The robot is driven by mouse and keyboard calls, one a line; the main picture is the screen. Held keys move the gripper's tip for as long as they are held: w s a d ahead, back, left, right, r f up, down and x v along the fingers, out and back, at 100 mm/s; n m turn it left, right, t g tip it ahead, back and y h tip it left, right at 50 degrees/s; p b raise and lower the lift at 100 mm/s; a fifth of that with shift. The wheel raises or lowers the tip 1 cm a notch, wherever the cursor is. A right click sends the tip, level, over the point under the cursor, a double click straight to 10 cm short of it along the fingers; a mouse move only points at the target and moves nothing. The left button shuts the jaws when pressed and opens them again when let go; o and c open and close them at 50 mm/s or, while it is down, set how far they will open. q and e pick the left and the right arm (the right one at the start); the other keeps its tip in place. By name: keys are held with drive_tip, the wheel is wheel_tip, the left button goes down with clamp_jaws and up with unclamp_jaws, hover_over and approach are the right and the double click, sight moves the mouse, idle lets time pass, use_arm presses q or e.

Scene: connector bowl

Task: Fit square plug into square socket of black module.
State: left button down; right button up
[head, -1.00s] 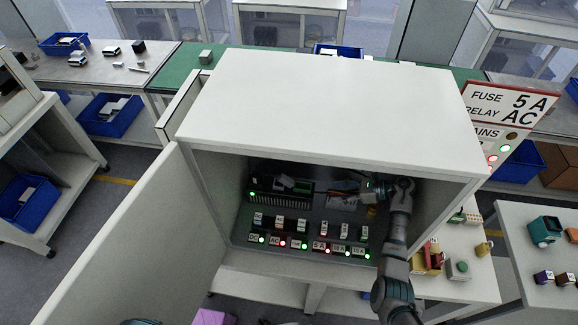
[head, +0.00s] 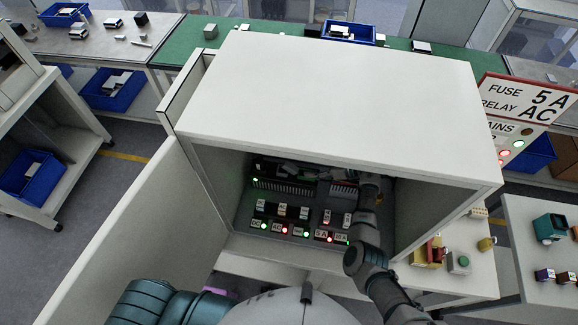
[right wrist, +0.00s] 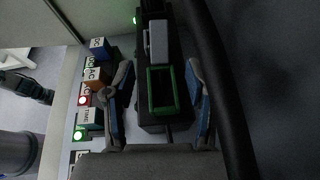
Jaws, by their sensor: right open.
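The black module (right wrist: 153,120) lies between the fingers of my right gripper (right wrist: 160,100) in the right wrist view. The module has a green rectangular frame (right wrist: 160,92) around a dark opening, with a grey block (right wrist: 157,42) beyond it. I cannot tell whether that block is the square plug. My right gripper is open, with one blue-padded finger on each side of the module and nothing clasped. In the head view my right gripper (head: 369,184) reaches into the white cabinet, and its fingers are mostly hidden. Only my left arm shows at the bottom left; its gripper is out of view.
The white cabinet (head: 330,95) has a top and side walls close around my right arm. Labelled blocks with red and green lights (head: 298,232) line its front floor. A thick black cable (right wrist: 222,85) runs beside my right gripper. A sign panel (head: 522,108) stands to the right.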

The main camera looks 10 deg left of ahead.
sight(294, 168)
drive_tip(key=shift+a+f, duration=0.25)
drive_tip(key=shift+a, duration=0.4)
drive_tip(key=x, duration=0.3)
drive_tip(key=shift+w+a+f, duration=0.1)
drive_tip(key=shift+a+f, duration=0.15)
drive_tip(key=shift+f, duration=0.1)
drive_tip(key=shift+a+f, duration=0.1)
drive_tip(key=shift+a, duration=0.45)
drive_tip(key=shift+c, duration=1)
drive_tip(key=shift+a, duration=0.2)
drive_tip(key=c, duration=0.8)
use_arm(q)
drive_tip(key=shift+w, duration=0.25)
use_arm(e)
drive_tip(key=shift+d, duration=0.15)
clamp_jaws()
